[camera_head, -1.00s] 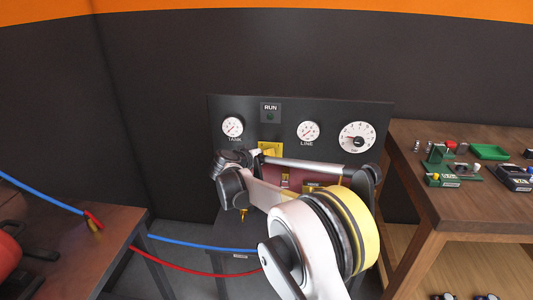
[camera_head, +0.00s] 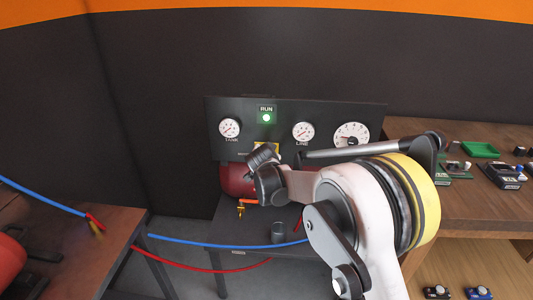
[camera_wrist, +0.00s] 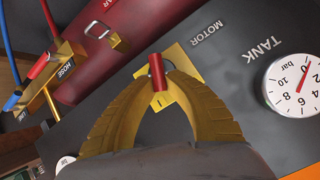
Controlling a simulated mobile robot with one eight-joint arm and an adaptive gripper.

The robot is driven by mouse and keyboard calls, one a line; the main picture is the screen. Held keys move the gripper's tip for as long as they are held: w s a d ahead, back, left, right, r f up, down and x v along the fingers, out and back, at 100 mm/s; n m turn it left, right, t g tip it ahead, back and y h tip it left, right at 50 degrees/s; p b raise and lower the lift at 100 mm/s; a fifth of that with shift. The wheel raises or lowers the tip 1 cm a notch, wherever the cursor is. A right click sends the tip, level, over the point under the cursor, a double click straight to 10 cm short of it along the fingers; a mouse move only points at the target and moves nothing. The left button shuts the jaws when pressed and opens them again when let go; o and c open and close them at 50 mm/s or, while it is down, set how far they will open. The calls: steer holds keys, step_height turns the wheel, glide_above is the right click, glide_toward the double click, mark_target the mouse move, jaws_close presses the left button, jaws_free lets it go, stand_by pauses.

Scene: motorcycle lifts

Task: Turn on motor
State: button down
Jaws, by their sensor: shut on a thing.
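The motor switch is a red lever (camera_wrist: 157,72) on a yellow plate (camera_wrist: 186,60) beside the word MOTOR on the dark panel. In the wrist view my gripper (camera_wrist: 157,78) has its two gold fingers closed around the lever, which lies toward the side of the plate opposite the "I" mark or over its middle; I cannot tell exactly. In the head view the yellow plate (camera_head: 266,147) is partly hidden behind my gripper (camera_head: 262,160). The RUN lamp (camera_head: 266,118) above it glows green.
A TANK gauge (camera_head: 229,128), a LINE gauge (camera_head: 303,131) and a larger gauge (camera_head: 351,135) sit on the panel. A red tank (camera_head: 236,181) is below. Blue (camera_head: 205,243) and red (camera_head: 215,269) hoses cross at left. A wooden bench (camera_head: 475,205) with small parts stands right.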

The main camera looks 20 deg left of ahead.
steer(key=shift+d+f+m+y, duration=0.15)
steer(key=shift+m+y, duration=0.15)
steer(key=shift+y, duration=0.1)
stand_by(0.4)
steer(key=c, duration=1.4)
jaws_free()
steer(key=v, duration=1.2)
